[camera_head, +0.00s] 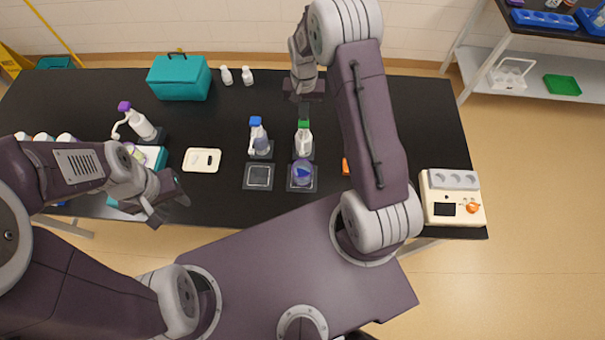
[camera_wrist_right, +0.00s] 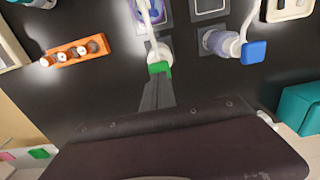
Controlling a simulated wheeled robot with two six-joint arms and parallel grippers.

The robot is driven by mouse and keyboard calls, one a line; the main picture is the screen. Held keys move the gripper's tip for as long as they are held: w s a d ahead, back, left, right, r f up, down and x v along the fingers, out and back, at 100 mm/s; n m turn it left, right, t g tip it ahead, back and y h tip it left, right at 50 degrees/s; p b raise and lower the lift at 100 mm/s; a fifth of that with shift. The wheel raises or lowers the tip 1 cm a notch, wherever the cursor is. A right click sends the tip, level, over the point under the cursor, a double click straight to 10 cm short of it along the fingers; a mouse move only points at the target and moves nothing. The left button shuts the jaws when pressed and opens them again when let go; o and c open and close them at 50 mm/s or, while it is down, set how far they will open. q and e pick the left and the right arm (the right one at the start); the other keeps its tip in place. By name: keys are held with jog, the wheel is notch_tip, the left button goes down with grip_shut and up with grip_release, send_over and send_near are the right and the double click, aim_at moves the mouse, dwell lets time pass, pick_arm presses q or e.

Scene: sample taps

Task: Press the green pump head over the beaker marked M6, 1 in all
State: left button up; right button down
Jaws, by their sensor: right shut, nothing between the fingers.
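The green pump head (camera_head: 303,124) tops a white bottle (camera_head: 304,145) on the black table; it also shows in the right wrist view (camera_wrist_right: 160,68). Its spout points over a beaker (camera_head: 302,173) with blue on it, standing on a dark square pad. I cannot read any mark on the beaker. My right gripper (camera_head: 303,97) is shut and empty, on the far side of the green pump; in the right wrist view its fingertips (camera_wrist_right: 158,82) appear close to the green head, contact unclear. My left gripper (camera_head: 170,207) is open and empty at the table's front left.
A blue-headed pump bottle (camera_head: 258,136) stands left of the green one, with an empty pad (camera_head: 258,177) before it. A purple-headed bottle (camera_head: 137,122) stands further left. An orange rack (camera_wrist_right: 78,50) lies right of the green pump in the head view. A teal box (camera_head: 180,78) stands behind.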

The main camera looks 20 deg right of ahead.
jog(key=shift+f, duration=0.15)
jog(key=shift+f+b, duration=1.05)
jog(key=shift+f, duration=0.3)
jog(key=shift+r+p, duration=1.15)
jog(key=shift+r, duration=0.35)
notch_tip(320, 180, up, 6)
jog(key=p, duration=0.4)
jog(key=shift+p, duration=0.4)
